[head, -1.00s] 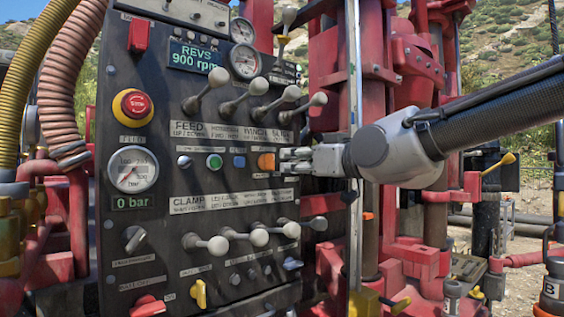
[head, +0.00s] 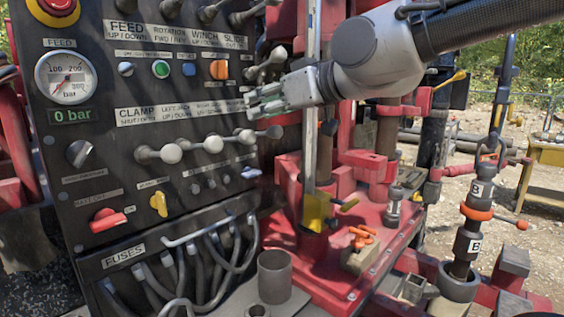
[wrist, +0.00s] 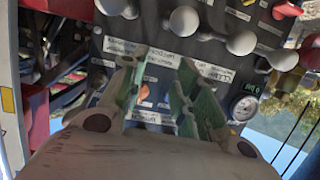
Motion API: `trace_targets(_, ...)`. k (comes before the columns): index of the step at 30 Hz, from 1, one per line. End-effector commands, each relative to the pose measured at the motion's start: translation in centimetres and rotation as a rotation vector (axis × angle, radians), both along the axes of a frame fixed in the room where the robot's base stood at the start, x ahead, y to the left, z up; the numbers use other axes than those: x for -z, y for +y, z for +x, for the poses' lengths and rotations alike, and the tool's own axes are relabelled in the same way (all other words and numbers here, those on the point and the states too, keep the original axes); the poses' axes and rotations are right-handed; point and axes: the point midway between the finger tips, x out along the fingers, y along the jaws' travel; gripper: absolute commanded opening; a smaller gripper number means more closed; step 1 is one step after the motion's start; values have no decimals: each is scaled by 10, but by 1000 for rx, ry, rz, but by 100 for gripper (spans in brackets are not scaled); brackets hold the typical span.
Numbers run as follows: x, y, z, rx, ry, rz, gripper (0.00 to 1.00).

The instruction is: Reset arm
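My gripper (head: 258,100) is at the end of my arm, in front of the right edge of the black control panel (head: 85,140) in the head view. It points left, a little right of and below the orange switch (head: 219,69). In the wrist view, my gripper (wrist: 160,88) shows two green-padded fingers set apart, with nothing held between them. The panel lies behind the fingers there, with the orange switch (wrist: 144,91) seen through the gap. I cannot tell the exact distance from the fingertips to the panel.
Levers with pale knobs (head: 172,153) stick out of the panel close to my gripper. A vertical metal rail (head: 312,120) and red machine parts (head: 360,175) stand beside my arm. Open gravel (head: 455,160) lies at right.

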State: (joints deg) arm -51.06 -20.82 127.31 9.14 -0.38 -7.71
Motion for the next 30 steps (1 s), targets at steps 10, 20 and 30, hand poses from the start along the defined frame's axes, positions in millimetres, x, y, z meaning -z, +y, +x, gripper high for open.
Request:
trace_targets(10,168,-216,-69,260,580,-503,31)
trace_targets(20,201,-379,-150,704,839,-478,31)
trace_targets(30,195,-401,-157,809,844,-421,31)
